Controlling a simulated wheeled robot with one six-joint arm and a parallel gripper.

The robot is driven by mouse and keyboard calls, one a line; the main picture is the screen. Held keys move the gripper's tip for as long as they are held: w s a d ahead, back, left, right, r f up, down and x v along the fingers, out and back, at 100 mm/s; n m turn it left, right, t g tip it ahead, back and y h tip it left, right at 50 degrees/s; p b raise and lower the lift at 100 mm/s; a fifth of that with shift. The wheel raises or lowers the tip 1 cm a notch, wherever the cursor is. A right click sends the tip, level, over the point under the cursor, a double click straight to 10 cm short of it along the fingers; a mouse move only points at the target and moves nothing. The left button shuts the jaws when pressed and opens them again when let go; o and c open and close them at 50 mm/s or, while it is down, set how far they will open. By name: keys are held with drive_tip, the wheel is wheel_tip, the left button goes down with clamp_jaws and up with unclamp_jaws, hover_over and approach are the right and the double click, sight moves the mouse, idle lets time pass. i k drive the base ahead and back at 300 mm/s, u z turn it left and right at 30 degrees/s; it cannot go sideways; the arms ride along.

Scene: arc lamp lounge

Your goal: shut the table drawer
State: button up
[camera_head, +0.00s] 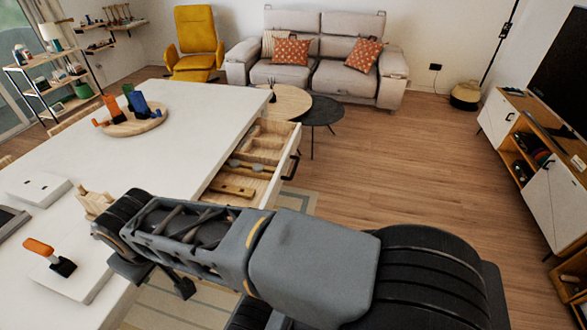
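The table drawer (283,170) stands pulled out from the right side of the white table (190,105). Its white front carries a dark handle (291,167) facing right. Inside are pale wooden compartments with a wooden piece and small grey items. My arm crosses in front of the drawer's near end and hides part of it. Dark parts below the far end of my arm, over the table's near edge, seem to be my gripper (157,279). It is apart from the drawer and its handle; its fingers are not clear enough to tell open or shut.
Round side tables (290,103) stand before the sofa (318,75). Open wood floor (400,170) lies right of the drawer, up to a cabinet (553,200).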

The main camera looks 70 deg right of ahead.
sight(273, 144)
drive_tip(key=k, duration=1.1)
drive_tip(key=z, duration=1)
drive_tip(key=i, duration=0.95)
drive_tip(key=z, duration=0.75)
